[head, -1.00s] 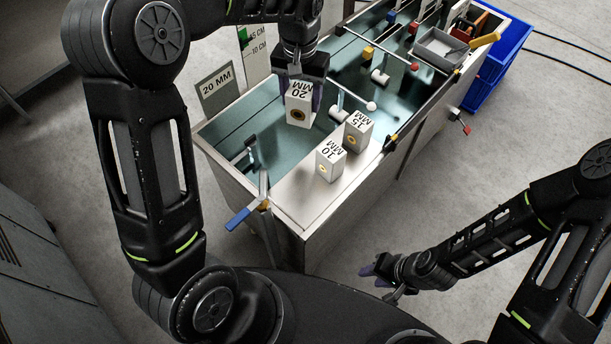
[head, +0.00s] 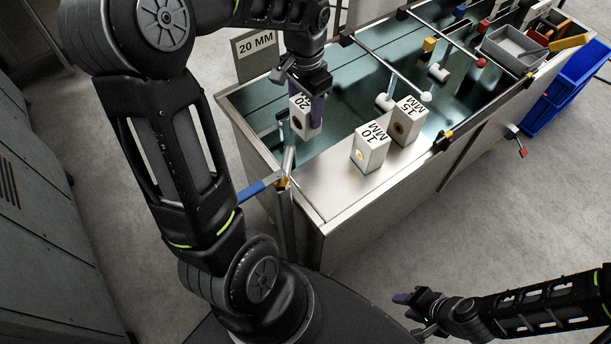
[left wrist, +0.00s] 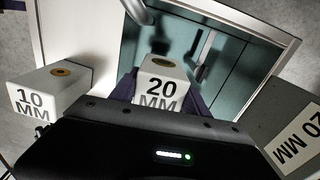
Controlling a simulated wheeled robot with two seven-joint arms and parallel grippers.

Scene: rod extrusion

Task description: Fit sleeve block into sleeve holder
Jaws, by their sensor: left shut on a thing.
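A white sleeve block marked 20 MM (head: 302,117) is held between the purple fingers of my left gripper (head: 308,108), over the near left part of the tank. It also shows in the left wrist view (left wrist: 163,82), with a yellow ring on its top.
Blocks marked 10 MM (head: 371,148) and 15 MM (head: 408,122) stand on the steel ledge (head: 318,182). A blue-handled lever (head: 256,187) juts from the near corner. A white-tipped rod (head: 385,66) crosses the tank. A 20 MM sign (head: 255,52) stands behind.

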